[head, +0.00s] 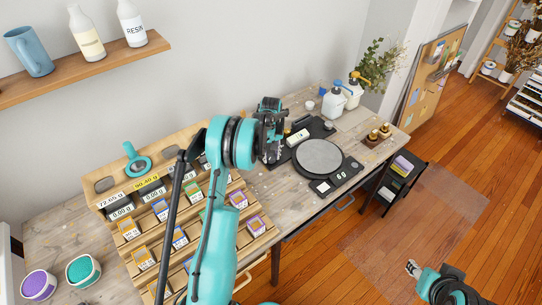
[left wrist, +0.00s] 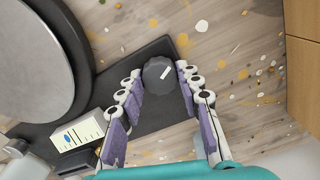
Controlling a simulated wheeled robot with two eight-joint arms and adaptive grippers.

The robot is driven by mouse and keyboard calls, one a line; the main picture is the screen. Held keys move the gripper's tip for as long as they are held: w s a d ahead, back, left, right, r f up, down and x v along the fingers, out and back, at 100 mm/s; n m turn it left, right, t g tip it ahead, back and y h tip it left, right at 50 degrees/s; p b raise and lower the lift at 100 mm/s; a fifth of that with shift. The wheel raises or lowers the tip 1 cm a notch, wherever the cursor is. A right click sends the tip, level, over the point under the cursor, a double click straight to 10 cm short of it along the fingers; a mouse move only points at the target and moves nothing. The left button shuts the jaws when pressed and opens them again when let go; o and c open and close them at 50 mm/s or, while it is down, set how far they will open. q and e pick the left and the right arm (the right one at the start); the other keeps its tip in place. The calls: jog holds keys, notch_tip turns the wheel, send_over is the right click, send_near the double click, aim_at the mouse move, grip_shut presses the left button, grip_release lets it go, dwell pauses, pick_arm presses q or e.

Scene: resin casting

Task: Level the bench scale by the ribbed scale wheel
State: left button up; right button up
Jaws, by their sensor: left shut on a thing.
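The bench scale (head: 345,172) is a black body with a round grey pan (head: 318,157), standing on the wooden bench; the pan also shows in the left wrist view (left wrist: 30,65). A ribbed dark grey scale wheel (left wrist: 158,76) with a white mark on top sits at the scale's corner in the left wrist view. My left gripper (head: 272,150) points down there, its purple-padded fingers shut on the wheel from both sides. A white level housing with a yellow-green vial (left wrist: 78,133) lies beside the pan; its bubble is too small to read. My right gripper (head: 412,268) is low, away from the bench.
A tiered wooden rack (head: 190,225) with boxes and weight labels stands left of the scale. Pump bottles (head: 334,101) stand behind it, and a small wooden block with brown bottles (head: 378,134) is to its right. Paint spots dot the bench near the wheel.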

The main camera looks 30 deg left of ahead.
aim_at(271, 157)
pick_arm(q)
jog(key=m, duration=0.4)
jog(key=shift+m, duration=0.3)
jog(key=m, duration=0.4)
jog(key=shift+m, duration=0.4)
jog(key=o, duration=1.2)
jog(key=shift+c, duration=0.2)
notch_tip(271, 157, up, 12)
